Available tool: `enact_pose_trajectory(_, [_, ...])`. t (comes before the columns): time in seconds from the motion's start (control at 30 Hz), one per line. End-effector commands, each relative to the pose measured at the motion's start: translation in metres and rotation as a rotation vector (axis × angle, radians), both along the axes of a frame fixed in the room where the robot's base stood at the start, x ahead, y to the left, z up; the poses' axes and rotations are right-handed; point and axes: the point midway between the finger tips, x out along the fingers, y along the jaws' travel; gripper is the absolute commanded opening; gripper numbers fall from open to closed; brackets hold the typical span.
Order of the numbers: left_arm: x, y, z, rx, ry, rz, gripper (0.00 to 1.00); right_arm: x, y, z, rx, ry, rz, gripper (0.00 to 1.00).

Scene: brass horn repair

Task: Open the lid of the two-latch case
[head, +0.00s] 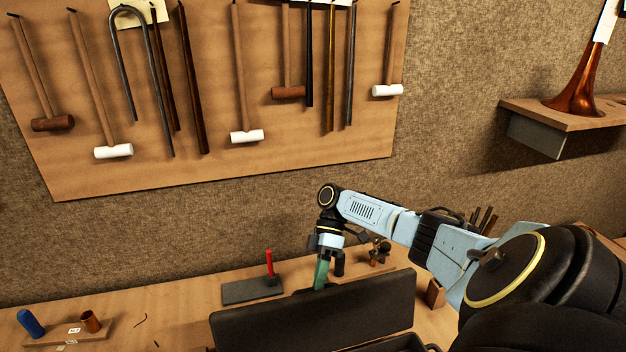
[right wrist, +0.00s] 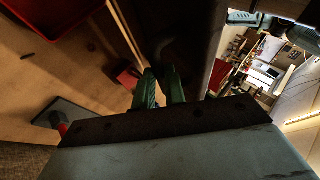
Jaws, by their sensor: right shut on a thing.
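The two-latch case shows at the bottom of the head view, partly cut off by the frame. Its dark lid (head: 315,315) stands raised, roughly upright. A bit of the case's lower part (head: 400,343) shows at the lid's lower right. My right gripper (head: 320,285) is at the lid's top edge, its green fingers pointing down and partly hidden behind the lid. In the right wrist view the green fingers (right wrist: 160,92) are close together on the dark lid (right wrist: 190,40). The latches are not visible. My left gripper is out of view.
A dark plate (head: 252,290) with a red-handled tool (head: 269,263) lies left behind the lid. A wooden block (head: 65,334) with blue and copper cylinders is at far left. Mallets hang on the wall board (head: 200,165). A horn bell (head: 580,90) stands on the right shelf.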

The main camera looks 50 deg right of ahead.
Motion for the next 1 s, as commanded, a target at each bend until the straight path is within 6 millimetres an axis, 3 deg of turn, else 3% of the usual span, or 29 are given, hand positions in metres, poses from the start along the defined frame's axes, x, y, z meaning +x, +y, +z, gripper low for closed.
enact_pose_trajectory(0.27, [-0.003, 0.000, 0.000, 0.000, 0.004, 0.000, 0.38, -0.004, -0.001, -0.005, -0.008, 0.017, 0.002, 0.00])
enact_pose_trajectory(0.3, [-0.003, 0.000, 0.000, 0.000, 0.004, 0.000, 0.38, -0.004, -0.001, -0.005, -0.009, 0.016, 0.002, 0.17])
enact_pose_trajectory(0.43, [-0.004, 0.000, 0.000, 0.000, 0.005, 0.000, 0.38, -0.003, -0.001, -0.004, -0.008, 0.013, 0.001, 0.34])
enact_pose_trajectory(0.77, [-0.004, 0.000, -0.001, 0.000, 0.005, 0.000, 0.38, 0.000, -0.001, 0.000, -0.005, 0.003, -0.001, 0.34])
enact_pose_trajectory(1.0, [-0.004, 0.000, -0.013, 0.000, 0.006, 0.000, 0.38, 0.010, -0.022, 0.020, -0.006, -0.002, -0.004, 0.34])
